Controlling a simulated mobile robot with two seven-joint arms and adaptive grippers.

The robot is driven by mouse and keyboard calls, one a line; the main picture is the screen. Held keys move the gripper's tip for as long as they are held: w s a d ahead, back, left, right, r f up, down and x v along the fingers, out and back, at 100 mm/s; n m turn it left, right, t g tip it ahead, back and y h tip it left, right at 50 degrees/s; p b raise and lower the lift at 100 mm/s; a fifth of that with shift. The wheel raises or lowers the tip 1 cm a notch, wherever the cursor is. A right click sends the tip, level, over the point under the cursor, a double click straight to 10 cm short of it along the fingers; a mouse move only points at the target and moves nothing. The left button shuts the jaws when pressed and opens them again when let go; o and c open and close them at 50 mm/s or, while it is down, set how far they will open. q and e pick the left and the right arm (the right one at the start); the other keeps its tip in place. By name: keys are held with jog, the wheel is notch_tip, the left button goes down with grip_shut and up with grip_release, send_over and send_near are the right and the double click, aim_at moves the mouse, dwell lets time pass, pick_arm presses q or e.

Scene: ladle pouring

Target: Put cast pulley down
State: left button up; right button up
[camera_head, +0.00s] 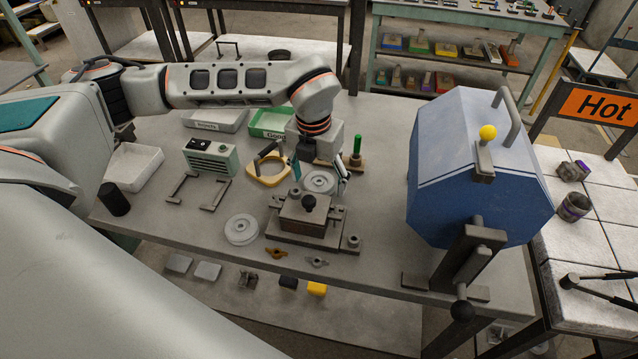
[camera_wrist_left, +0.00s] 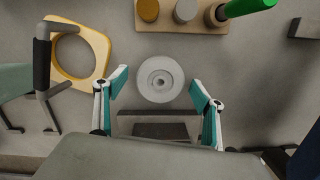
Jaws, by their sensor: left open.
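A grey cast pulley (camera_head: 320,183), a round disc with a hub, lies flat on the worktable (camera_head: 385,140) just behind the clamped block. My left gripper (camera_head: 319,176) is above it, open, with one finger on each side. In the left wrist view the pulley (camera_wrist_left: 160,79) shows whole between the spread fingers (camera_wrist_left: 158,88), with clear gaps on both sides. A second similar grey disc (camera_head: 241,229) lies at the table's front, left of the block. My right gripper is not in view.
A block with a black knob (camera_head: 308,203) stands on a plate in front of the pulley. A yellow handled frame (camera_head: 268,180) and a stand with a green peg (camera_head: 357,147) are close by. A blue furnace (camera_head: 480,180) fills the right side.

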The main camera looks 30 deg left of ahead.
pick_arm(q)
jog(key=c, duration=1.3)
jog(key=shift+c, duration=0.7)
jog(key=shift+r, duration=0.15)
